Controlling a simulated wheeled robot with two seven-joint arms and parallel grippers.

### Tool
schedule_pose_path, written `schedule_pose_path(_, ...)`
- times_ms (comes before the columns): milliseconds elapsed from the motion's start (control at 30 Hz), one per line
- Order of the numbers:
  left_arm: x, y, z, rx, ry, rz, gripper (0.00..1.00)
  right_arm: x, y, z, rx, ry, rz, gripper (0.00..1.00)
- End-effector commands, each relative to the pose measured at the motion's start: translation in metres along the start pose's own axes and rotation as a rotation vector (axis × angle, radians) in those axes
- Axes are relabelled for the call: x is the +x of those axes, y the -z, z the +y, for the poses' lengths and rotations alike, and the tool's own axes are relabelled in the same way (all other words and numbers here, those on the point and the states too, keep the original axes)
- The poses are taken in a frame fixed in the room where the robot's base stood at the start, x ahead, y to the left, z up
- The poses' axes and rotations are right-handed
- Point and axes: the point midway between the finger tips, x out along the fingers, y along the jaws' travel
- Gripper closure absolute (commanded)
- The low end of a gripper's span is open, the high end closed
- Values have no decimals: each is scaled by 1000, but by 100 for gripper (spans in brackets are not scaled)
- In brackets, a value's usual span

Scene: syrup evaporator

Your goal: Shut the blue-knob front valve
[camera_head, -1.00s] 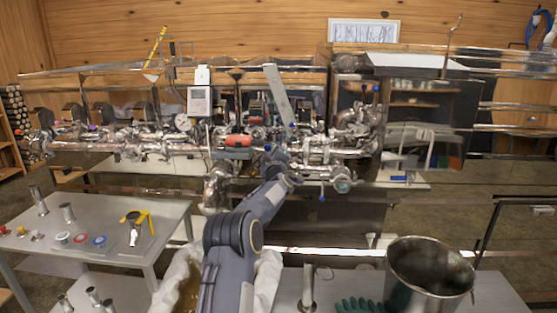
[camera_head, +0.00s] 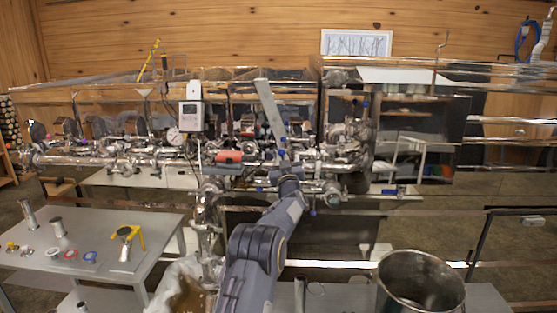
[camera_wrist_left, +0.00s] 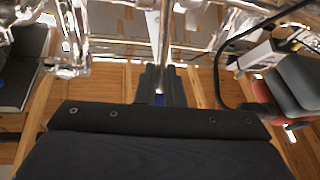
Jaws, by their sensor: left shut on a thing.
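My left gripper (camera_head: 287,160) is at the front of the steel pipework, just below a flat grey lever (camera_head: 270,108). A small blue piece (camera_head: 283,153) shows at its tip; I cannot tell whether this is the valve's knob. In the left wrist view the dark fingers (camera_wrist_left: 160,84) are closed together at the foot of a thin upright steel rod (camera_wrist_left: 164,38), with a little blue between them. The held part is mostly hidden. Other blue knobs show on the pipework, one low (camera_head: 313,211) and one left of the gripper (camera_head: 259,188). My right gripper is out of view.
A red-orange handle (camera_head: 228,157) sits left of the gripper; it also shows in the left wrist view (camera_wrist_left: 266,96). A grey table (camera_head: 150,222) with small parts stands at left. A large steel pot (camera_head: 421,285) stands at front right.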

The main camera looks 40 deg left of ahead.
Motion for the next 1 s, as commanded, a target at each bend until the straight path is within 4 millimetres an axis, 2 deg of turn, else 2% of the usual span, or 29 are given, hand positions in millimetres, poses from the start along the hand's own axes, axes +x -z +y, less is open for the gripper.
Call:
schedule_pose_path(33, 4, 14, 0, 23, 3, 32, 100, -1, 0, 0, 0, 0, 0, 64)
schedule_pose_path(300, 3, 15, 6, 101, -3, 48, 100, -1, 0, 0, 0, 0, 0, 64)
schedule_pose_path(800, 2, 15, 8, 117, -6, 52, 100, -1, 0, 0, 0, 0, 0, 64)
schedule_pose_path(833, 2, 15, 9, 117, -6, 52, 89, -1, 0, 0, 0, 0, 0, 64)
schedule_pose_path(1000, 2, 14, 9, 115, -7, 51, 67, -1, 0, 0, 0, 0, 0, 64)
